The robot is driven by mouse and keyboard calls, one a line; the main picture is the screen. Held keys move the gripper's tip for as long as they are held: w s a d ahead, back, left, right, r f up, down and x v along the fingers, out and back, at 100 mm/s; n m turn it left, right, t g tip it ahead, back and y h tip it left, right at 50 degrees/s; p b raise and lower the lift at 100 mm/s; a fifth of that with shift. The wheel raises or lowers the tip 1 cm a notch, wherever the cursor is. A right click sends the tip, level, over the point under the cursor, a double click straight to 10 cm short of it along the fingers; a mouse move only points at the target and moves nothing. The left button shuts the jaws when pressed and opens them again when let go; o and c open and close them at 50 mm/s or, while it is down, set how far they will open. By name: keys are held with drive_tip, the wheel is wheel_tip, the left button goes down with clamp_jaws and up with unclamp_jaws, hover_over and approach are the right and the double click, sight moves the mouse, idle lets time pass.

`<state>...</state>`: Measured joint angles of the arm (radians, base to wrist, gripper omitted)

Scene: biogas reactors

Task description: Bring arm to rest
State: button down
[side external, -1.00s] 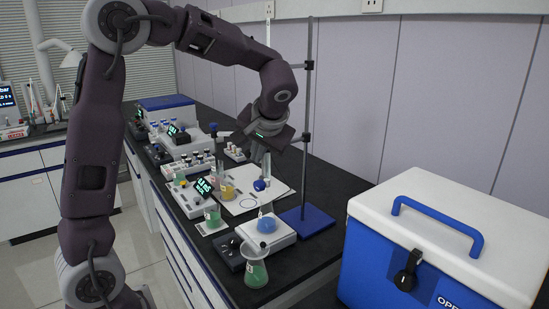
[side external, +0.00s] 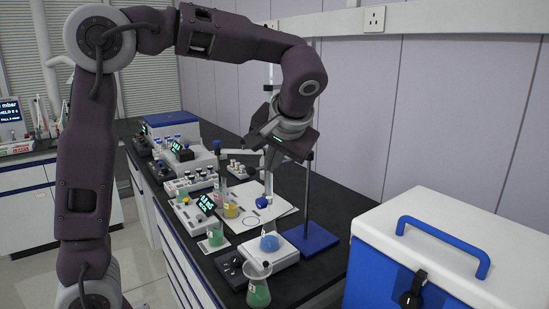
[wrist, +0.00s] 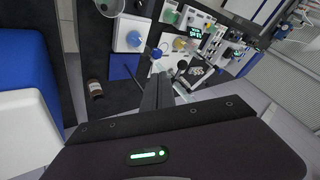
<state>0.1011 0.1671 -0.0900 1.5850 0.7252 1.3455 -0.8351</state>
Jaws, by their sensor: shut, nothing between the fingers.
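My gripper (side external: 271,160) is raised above the black bench in the side view, below the bent wrist. In the wrist view my gripper (wrist: 160,82) shows its dark fingers together, with nothing between them. The arm reaches over the bench from the left, with its elbow high. The gripper is in front of the upper part of the stand rod in the side view. Whether the fingertips touch anything below cannot be told from the side view.
A flask of blue liquid (side external: 269,243) sits on a white plate beside the blue stand base (side external: 312,238). A green flask (side external: 258,290) stands at the near edge. A blue-and-white cool box (side external: 450,240) fills the right. A brown bottle (wrist: 95,88) shows in the wrist view.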

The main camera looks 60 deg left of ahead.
drive_tip(key=shift+s+v, duration=0.2)
drive_tip(key=shift+v, duration=0.95)
drive_tip(key=s+d+f+m+t+h, duration=0.1)
drive_tip(key=s+d+f+m+h, duration=0.1)
drive_tip(key=s, duration=0.8)
drive_tip(key=s+d+f+m+t+h, duration=0.2)
drive_tip(key=s+d+f+h, duration=0.3)
drive_tip(key=s, duration=0.5)
drive_tip(key=shift+s+d+f+m+h, duration=0.15)
drive_tip(key=shift+d+f+m+h, duration=0.2)
drive_tip(key=shift+d+m, duration=0.45)
